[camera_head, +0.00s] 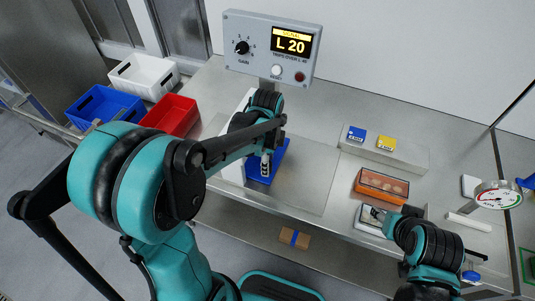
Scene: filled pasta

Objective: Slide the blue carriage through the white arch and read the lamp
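The blue carriage (281,152) lies on the metal plate at the centre of the bench, partly covered by my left arm. My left gripper (266,167) points down over it; its fingertips look close together, but whether they hold the carriage is unclear. The white arch (232,172) shows as white parts left of the carriage, mostly hidden behind my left arm. The grey control box (257,59) above has a display (291,42) reading L 20, a gain knob, a pale round lamp or button (277,70) and a dark red one (300,76). My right gripper (377,214) is low at the right.
White (145,75), blue (101,108) and red (172,114) bins stand at left. Blue and yellow blocks (386,143) sit on a grey riser at right. An orange pack (382,187) and a dial gauge (497,195) are near my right arm. A brown box (294,238) lies below.

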